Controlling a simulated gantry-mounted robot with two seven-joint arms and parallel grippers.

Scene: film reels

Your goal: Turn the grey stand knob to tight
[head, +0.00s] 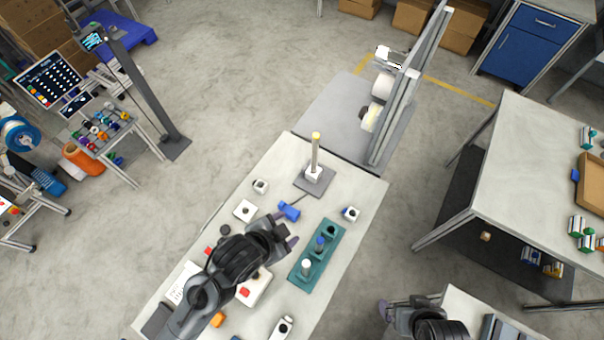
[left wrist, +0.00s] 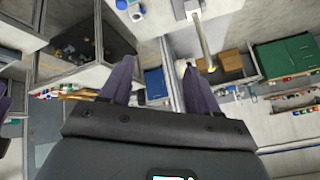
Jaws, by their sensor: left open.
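The stand (head: 313,183) has a square grey base and an upright pale post (head: 315,150) with a yellow tip, near the far end of the white table. A whitish collar (head: 313,172) sits at the foot of the post. I cannot make out a separate grey knob or its setting. The post also shows in the left wrist view (left wrist: 202,42), past my right-hand finger. My left gripper (head: 288,230) is open and empty over the table, nearer than the stand and apart from it; its fingers show spread in the left wrist view (left wrist: 160,85). My right gripper (head: 384,309) is at the bottom right, away from the stand.
A blue part (head: 289,210) lies between my left gripper and the stand. A teal tray (head: 325,255) with several posts lies to the right. Small white blocks (head: 245,210) lie to the left. A tall metal frame (head: 395,115) stands beyond the table's far edge.

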